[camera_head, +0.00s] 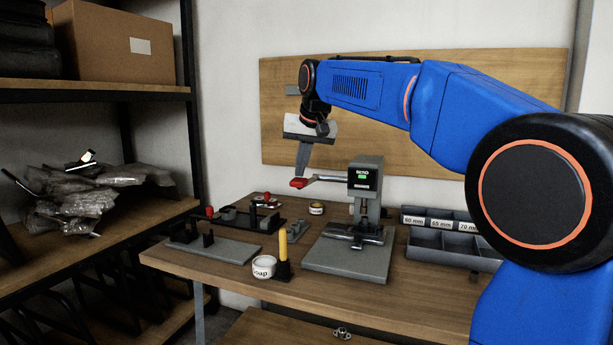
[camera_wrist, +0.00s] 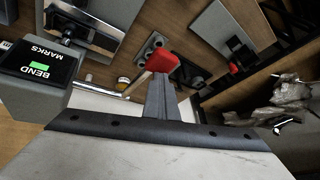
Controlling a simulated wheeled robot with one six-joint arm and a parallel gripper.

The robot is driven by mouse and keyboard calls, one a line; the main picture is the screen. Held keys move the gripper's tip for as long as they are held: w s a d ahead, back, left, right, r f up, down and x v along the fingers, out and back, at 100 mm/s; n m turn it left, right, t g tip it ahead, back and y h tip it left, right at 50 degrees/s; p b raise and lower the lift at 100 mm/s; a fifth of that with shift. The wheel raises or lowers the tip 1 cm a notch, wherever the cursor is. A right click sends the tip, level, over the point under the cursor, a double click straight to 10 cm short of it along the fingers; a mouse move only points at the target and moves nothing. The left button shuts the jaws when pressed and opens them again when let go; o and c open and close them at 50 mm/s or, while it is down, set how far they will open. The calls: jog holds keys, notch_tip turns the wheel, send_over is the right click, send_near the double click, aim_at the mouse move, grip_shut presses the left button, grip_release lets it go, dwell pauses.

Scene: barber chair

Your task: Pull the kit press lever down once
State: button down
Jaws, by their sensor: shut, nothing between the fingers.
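The grey press (camera_head: 365,172) stands upright on a grey base plate on the wooden bench. Its head bears a label and a lit green display. A metal lever (camera_head: 325,178) sticks out to the left, about level, with a red grip (camera_head: 298,183) at its end. My gripper (camera_head: 301,172) is shut and empty, pointing down with its fingertips at the red grip. In the wrist view the shut fingers (camera_wrist: 162,92) reach towards the red grip (camera_wrist: 162,61), and the press head (camera_wrist: 38,75) is at the left. I cannot tell whether they touch.
A soap tin (camera_head: 264,267) and a yellow-handled tool (camera_head: 283,245) stand at the bench's front edge. A black fixture (camera_head: 240,219) and a grey plate (camera_head: 215,249) lie left of the press. A grey divided bin (camera_head: 450,244) is at the right.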

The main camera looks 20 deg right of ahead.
aim_at(300, 179)
jog(key=shift+s+a+f, duration=0.1)
jog(key=shift+s+f, duration=0.05)
jog(key=shift+f, duration=1.55)
jog(key=shift+w+d+r, duration=0.15)
jog(key=shift+w+r, duration=0.05)
jog(key=shift+r, duration=1.1)
jog(key=shift+w+d+r, duration=0.1)
jog(key=shift+w+r, duration=0.1)
jog(key=shift+r, duration=1.05)
jog(key=shift+r, duration=0.1)
jog(key=shift+w+d+r, duration=0.15)
jog(key=shift+w+r, duration=0.1)
jog(key=shift+r, duration=0.7)
jog(key=shift+w+d+r, duration=0.2)
jog(key=shift+r, duration=0.7)
jog(key=shift+w+d+r, duration=0.15)
jog(key=shift+w+r, duration=0.1)
jog(key=shift+r, duration=0.7)
